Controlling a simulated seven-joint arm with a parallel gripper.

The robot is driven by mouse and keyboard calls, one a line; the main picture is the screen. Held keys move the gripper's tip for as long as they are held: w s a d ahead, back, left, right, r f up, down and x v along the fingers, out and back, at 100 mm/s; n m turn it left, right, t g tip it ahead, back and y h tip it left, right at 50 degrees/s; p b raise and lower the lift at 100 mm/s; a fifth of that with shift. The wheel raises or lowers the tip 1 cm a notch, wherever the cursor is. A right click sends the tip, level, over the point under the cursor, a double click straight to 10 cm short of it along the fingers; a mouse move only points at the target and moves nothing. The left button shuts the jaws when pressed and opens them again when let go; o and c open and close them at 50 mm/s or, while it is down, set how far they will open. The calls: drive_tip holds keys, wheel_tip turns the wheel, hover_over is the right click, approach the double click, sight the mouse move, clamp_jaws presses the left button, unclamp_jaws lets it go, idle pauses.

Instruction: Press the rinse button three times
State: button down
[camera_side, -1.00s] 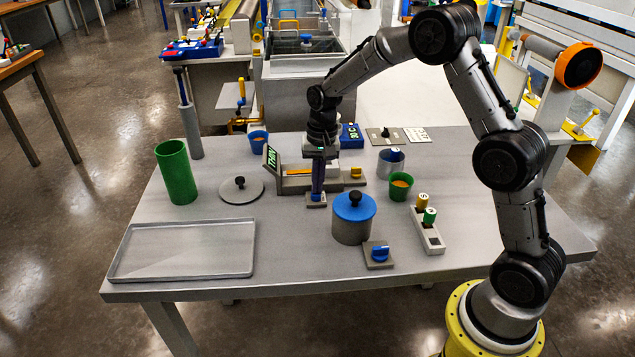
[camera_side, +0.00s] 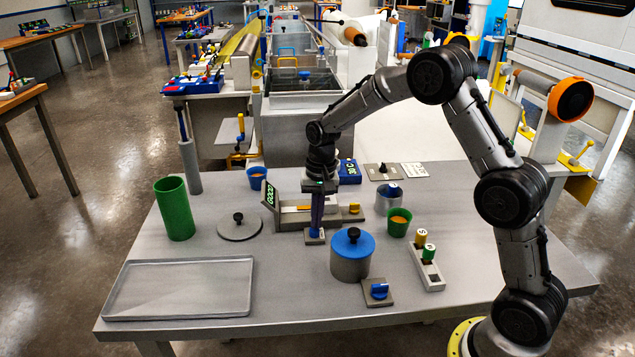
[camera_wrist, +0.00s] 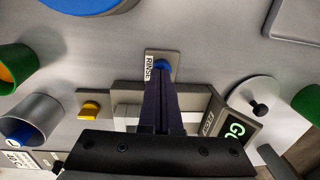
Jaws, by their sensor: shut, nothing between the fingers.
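The rinse button is a blue cap (camera_wrist: 163,65) on a small grey base with a RINSE label (camera_wrist: 149,70). In the side view its base (camera_side: 314,239) sits at the front of the grey station with the display. My gripper (camera_side: 317,229) points straight down with its fingers shut and empty. The fingertips (camera_wrist: 163,76) are right at the button and partly cover it; whether they touch it or hover just above, I cannot tell. The display (camera_side: 271,198) reads GOOD.
A grey pot with a blue lid (camera_side: 352,258) stands close at the front right of the button. A blue knob on a plate (camera_side: 378,291) lies nearer the front. A round lid (camera_side: 239,227) and green cylinder (camera_side: 174,209) are to the left.

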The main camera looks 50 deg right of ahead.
wheel_tip(320, 180, up, 13)
drive_tip(key=shift+d+f, duration=0.2)
drive_tip(key=shift+d, duration=0.15)
idle(2.3)
drive_tip(key=w+a+f+t, duration=0.2)
drive_tip(key=w+t, duration=0.3)
drive_tip(key=s+t, duration=0.1)
drive_tip(key=s, duration=0.1)
drive_tip(key=s+m+t+h, duration=0.1)
drive_tip(key=s, duration=0.1)
drive_tip(key=s+f+t+h, duration=0.1)
drive_tip(key=shift+s+d+f+m+t, duration=0.1)
drive_tip(key=shift+s+d+m+t, duration=0.1)
drive_tip(key=shift+s+m+t, duration=0.15)
drive_tip(key=shift+f, duration=0.1)
drive_tip(key=shift+f, duration=4.3)
